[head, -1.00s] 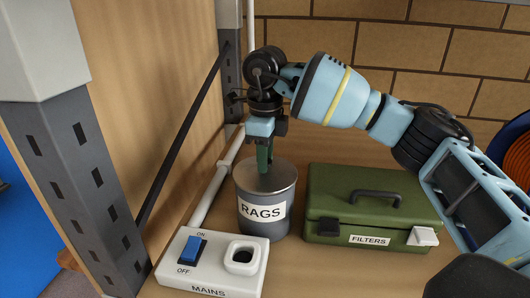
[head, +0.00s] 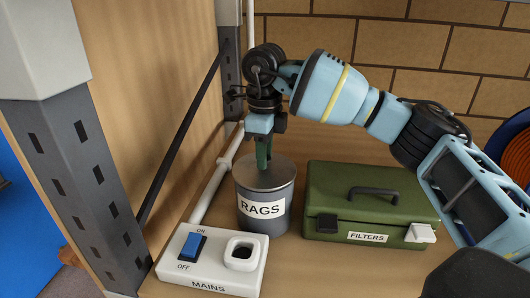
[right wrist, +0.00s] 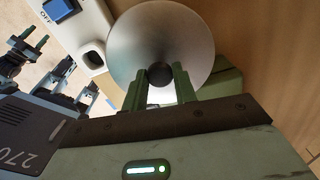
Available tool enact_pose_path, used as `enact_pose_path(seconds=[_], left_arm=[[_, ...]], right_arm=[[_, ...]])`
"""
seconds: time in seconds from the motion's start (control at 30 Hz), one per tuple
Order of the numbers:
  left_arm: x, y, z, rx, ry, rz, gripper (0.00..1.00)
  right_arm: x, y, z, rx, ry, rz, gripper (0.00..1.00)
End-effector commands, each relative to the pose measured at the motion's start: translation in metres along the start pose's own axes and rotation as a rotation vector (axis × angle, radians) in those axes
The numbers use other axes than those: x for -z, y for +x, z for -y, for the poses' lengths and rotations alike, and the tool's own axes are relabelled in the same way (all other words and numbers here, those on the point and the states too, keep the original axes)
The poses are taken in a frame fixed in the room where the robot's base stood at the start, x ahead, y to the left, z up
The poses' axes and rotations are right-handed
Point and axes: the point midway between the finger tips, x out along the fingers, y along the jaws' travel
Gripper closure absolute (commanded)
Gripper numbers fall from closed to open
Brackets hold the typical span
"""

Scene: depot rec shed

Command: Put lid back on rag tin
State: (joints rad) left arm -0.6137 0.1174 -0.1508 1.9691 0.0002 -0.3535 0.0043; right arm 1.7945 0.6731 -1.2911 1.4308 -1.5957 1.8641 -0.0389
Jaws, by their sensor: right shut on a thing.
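The rag tin (head: 264,220) is a grey round can labelled RAGS, standing upright on the wooden surface. Its lid, a flat grey metal disc (head: 254,180), lies level across the tin's top. Whether it is fully seated cannot be told. My right gripper (head: 264,165) points straight down over the lid. In the right wrist view its two green fingers are shut on the lid's dark round knob (right wrist: 160,72), and the disc (right wrist: 180,35) hides most of the tin. My left gripper (right wrist: 32,42) shows small at the left of that view; its jaw state is unclear.
A green FILTERS box (head: 330,205) with a dark handle stands close right of the tin. A white MAINS switch box (head: 216,270) with a blue rocker (head: 193,246) sits in front left. A pale pipe (head: 208,190) and a grey post (head: 90,190) are at the left.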

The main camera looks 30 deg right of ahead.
Motion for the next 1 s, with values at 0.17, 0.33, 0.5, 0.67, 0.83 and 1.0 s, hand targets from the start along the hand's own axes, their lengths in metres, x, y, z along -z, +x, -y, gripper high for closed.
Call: enact_pose_path(seconds=[0.17,0.33,0.5,0.67,0.83,1.0], left_arm=[[-0.0001,0.0,0.0001,0.0,0.0,0.0,0.51],[-0.0001,-0.0001,0.0001,0.0,0.0,0.0,0.51],[0.0006,-0.0002,0.0003,0.0,0.001,-0.001,0.51],[0.0031,-0.0005,0.0009,0.001,0.003,-0.006,0.51],[0.0059,-0.0009,0.0017,0.001,0.006,-0.011,0.51],[0.0062,-0.001,0.0019,0.001,0.007,-0.012,0.51]], right_arm=[[-0.0002,0.0004,0.0,-0.001,0.0,0.0,0.95],[-0.0001,0.0004,-0.0001,-0.001,0.0,0.0,0.95],[-0.0001,0.0002,-0.0001,-0.001,0.0,0.0,0.95],[0.0,-0.0001,-0.0002,0.0,0.0,0.0,0.95],[0.0001,-0.0001,-0.0002,0.0,0.0,0.0,0.95],[0.0,0.0004,-0.0001,-0.001,0.0,0.0,0.95]])
